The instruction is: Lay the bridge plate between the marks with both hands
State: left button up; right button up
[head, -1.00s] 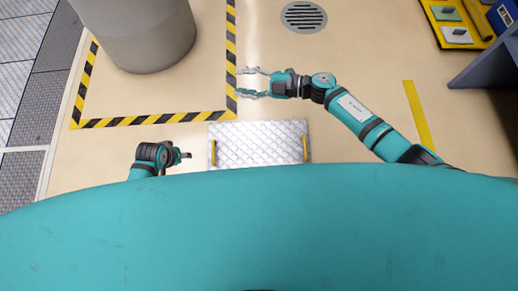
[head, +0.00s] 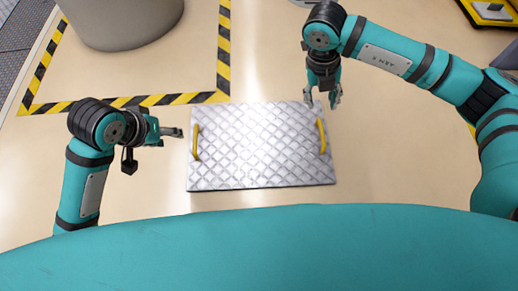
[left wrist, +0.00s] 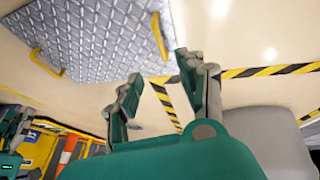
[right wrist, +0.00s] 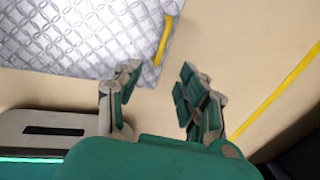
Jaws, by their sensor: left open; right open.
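The bridge plate (head: 260,150) is a silver diamond-tread sheet with a yellow handle at each end, lying flat on the floor in the head view. It also shows in the left wrist view (left wrist: 95,35) and the right wrist view (right wrist: 80,35). My left gripper (head: 180,132) is open and empty, just left of the left handle (head: 196,142). My right gripper (head: 322,101) is open and empty, pointing down near the upper end of the right handle (head: 321,136). Neither gripper visibly touches a handle. I cannot tell their exact height above the plate.
Black-and-yellow hazard tape (head: 150,101) borders a floor area behind the plate, with a grey cylinder (head: 120,20) inside it. A yellow tray (head: 490,14) stands at the far right. The floor right of the tape is bare.

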aim_at(195, 140)
pick_arm(q)
jog(key=shift+s, duration=0.1)
pick_arm(e)
jog(key=shift+w+d, duration=0.1)
jog(key=shift+d, duration=0.1)
pick_arm(q)
jog(key=x, duration=1.7)
jog(key=shift+f, duration=0.1)
pick_arm(e)
jog(key=d+f, duration=0.1)
jog(key=f, duration=0.4)
jog(key=d+f, duration=0.1)
jog(key=f, duration=0.5)
jog(key=d+f, duration=0.1)
jog(key=f, duration=0.5)
jog(key=shift+d, duration=0.2)
pick_arm(q)
jog(key=shift+d, duration=0.1)
grip_shut()
pick_arm(e)
grip_shut()
jog(key=shift+r, duration=0.1)
